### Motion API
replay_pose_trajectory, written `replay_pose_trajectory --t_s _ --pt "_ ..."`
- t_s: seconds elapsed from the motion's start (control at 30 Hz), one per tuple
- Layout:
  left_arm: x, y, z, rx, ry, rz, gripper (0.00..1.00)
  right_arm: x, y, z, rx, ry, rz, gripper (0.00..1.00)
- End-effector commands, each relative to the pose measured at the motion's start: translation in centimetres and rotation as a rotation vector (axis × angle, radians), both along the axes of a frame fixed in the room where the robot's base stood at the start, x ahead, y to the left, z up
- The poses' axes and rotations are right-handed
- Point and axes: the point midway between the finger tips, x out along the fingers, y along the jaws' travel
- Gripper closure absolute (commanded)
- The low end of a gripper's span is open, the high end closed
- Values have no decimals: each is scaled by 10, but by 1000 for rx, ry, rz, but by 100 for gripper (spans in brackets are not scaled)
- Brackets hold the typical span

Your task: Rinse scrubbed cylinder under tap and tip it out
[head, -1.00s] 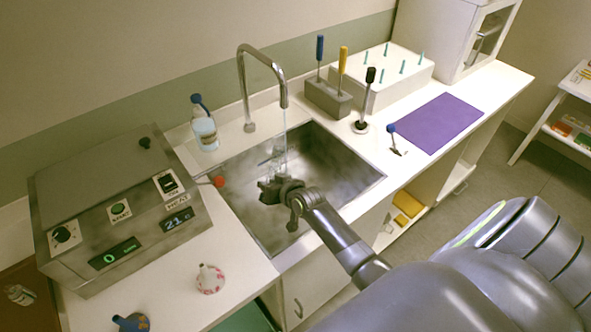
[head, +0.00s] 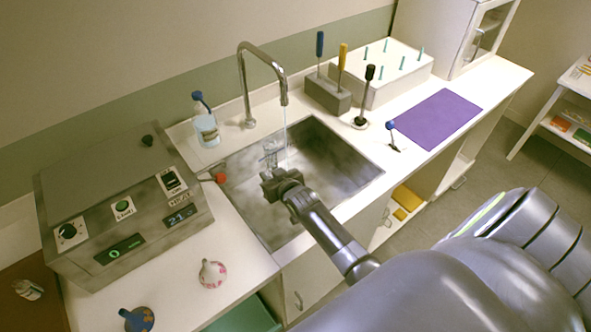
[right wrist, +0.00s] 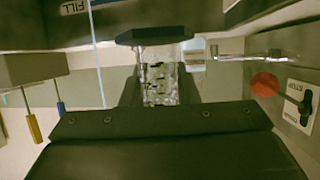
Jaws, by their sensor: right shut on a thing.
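My right gripper (head: 280,182) is over the sink (head: 330,165), shut on a clear glass cylinder (head: 271,153). In the right wrist view the cylinder (right wrist: 161,83) stands between the dark fingers, with whitish contents and dark specks inside and a dark hexagonal foot. That view is upside down, so the cylinder looks about upright. The curved metal tap (head: 262,62) is running. Its thin water stream (head: 286,128) falls beside the cylinder in the head view and shows apart from it in the right wrist view (right wrist: 94,50). My left gripper is not in view.
A grey machine (head: 125,205) stands left of the sink, with a red-ended lever (head: 219,177) near the rim. A wash bottle (head: 205,125) stands behind. A brush block (head: 327,95), peg rack (head: 390,78) and purple mat (head: 440,118) lie right. Two small bulbs sit front left.

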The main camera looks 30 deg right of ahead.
Motion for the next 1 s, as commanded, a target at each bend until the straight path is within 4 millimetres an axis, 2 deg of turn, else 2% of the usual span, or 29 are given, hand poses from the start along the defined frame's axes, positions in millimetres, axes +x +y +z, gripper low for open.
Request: replay_pose_trajectory --t_s 0.17,0.63,1.0 --pt "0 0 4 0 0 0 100 -1 2 3 2 0 0 96" --pt "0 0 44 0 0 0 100 -12 32 39 3 0 0 96" --pt "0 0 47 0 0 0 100 -18 47 50 2 0 -1 96"
